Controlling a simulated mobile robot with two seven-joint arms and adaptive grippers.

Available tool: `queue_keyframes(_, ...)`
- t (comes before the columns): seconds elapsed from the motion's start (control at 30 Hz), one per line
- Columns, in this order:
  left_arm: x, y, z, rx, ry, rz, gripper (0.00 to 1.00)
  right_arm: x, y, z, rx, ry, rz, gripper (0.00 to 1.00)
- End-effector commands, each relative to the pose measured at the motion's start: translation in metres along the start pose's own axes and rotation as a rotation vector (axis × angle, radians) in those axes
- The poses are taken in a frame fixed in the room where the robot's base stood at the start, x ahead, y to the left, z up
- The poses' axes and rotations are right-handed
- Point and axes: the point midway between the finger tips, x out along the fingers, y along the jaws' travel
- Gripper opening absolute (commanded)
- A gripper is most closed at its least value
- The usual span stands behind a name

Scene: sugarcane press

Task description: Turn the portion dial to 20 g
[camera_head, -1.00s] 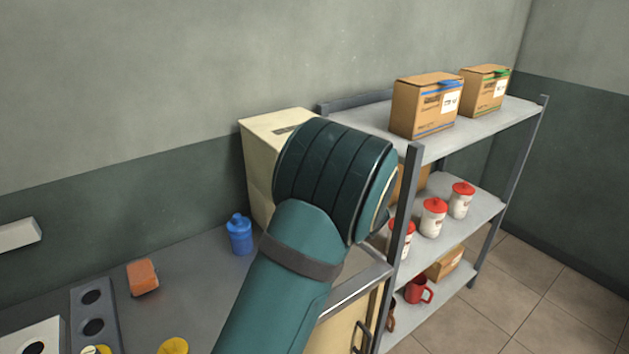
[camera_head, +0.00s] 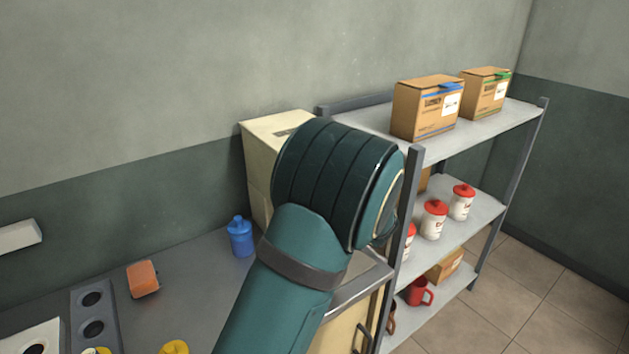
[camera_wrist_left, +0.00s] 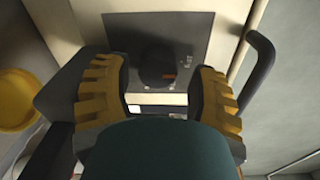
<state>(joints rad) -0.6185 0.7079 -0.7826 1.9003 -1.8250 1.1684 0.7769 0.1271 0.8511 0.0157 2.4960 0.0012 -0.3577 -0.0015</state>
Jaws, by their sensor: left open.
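In the left wrist view, a dark round dial (camera_wrist_left: 155,68) with a small red mark at its lower right sits on a grey panel (camera_wrist_left: 120,27). Small print on the panel is too blurred to read. My left gripper (camera_wrist_left: 162,82) is open, with its yellow-padded fingers on either side of the dial. I cannot tell whether they touch it. In the head view, the dial and the left gripper do not show; a teal arm of mine covers part of a cream machine (camera_head: 258,133). My right gripper is not in view.
A black bar handle (camera_wrist_left: 262,62) is right of the panel, and a yellow round thing (camera_wrist_left: 17,100) is at left. In the head view, a blue bottle (camera_head: 240,237) and an orange block (camera_head: 143,279) stand on the counter (camera_head: 195,268). A shelf rack (camera_head: 455,225) stands at right.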

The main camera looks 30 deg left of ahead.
Motion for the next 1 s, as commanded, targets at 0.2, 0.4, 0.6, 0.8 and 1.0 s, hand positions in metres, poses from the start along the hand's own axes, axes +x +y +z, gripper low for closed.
queue_keyframes(0.2, -0.036, 0.002, -0.002, 0.003, 0.010, 0.004, 0.74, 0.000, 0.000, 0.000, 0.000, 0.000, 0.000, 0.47)
queue_keyframes(0.4, -0.053, 0.001, -0.001, 0.001, 0.007, 0.001, 0.74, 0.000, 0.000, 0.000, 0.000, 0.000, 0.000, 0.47)
queue_keyframes(0.6, -0.057, -0.001, 0.000, 0.000, 0.003, -0.001, 0.74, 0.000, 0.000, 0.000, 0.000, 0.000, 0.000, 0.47)
queue_keyframes(0.8, -0.056, -0.001, 0.000, -0.001, 0.003, -0.002, 0.74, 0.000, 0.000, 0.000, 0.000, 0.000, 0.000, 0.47)
queue_keyframes(1.0, -0.056, -0.001, 0.000, -0.002, 0.002, -0.002, 0.74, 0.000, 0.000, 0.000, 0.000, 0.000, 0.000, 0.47)
